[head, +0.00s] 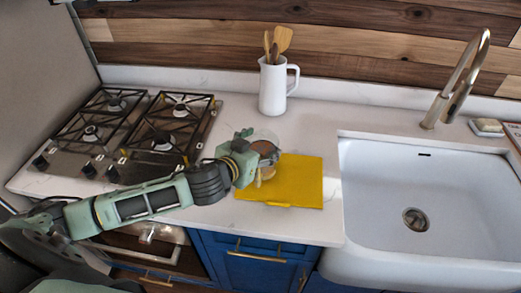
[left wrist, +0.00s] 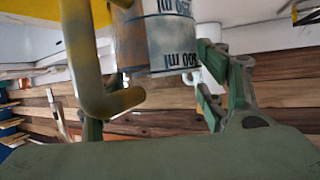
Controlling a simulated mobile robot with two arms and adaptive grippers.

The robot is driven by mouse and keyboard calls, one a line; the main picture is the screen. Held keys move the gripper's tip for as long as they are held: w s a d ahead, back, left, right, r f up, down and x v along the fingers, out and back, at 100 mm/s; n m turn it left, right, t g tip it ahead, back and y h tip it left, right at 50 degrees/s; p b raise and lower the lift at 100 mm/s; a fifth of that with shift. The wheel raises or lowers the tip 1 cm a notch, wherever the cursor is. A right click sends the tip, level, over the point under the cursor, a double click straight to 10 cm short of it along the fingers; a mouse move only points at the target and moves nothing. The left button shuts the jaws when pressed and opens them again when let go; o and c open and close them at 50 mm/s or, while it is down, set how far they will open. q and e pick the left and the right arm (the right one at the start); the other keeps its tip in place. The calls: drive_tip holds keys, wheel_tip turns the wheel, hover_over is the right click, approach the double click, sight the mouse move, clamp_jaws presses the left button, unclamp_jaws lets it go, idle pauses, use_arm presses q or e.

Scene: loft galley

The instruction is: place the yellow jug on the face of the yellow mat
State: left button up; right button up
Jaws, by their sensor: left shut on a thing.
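The yellow jug (head: 266,137) looks like a clear measuring jug with ml markings. In the left wrist view the jug (left wrist: 160,42) shows its yellow handle (left wrist: 82,60) close to the camera. My left gripper (head: 259,152) is shut on the jug, with a green finger on either side of it. The yellow mat (head: 300,181) lies flat on the counter, and the jug is at its upper left part in the head view. The gripper hides much of the jug, and I cannot tell whether its base touches the mat. My right gripper is not in view.
A white pitcher (head: 273,91) with wooden utensils stands behind the mat. A gas hob (head: 136,133) is to the left, below part of my arm. A white sink (head: 388,180) with a tall tap (head: 456,85) is to the right.

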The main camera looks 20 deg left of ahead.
use_arm(q)
drive_tip(key=shift+w+f, duration=0.1)
drive_tip(key=shift+f, duration=0.6)
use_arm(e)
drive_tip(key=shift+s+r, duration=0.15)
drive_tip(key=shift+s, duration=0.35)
use_arm(q)
drive_tip(key=o, duration=1.3)
drive_tip(key=shift+f, duration=0.15)
drive_tip(key=o, duration=0.5)
drive_tip(key=shift+c, duration=0.2)
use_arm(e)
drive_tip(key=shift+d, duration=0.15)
use_arm(q)
drive_tip(key=shift+s, duration=0.2)
drive_tip(key=shift+s, duration=0.3)
drive_tip(key=b+v, duration=0.2)
drive_tip(key=v, duration=0.9)
drive_tip(key=shift+r+b, duration=0.25)
drive_tip(key=shift+b, duration=0.15)
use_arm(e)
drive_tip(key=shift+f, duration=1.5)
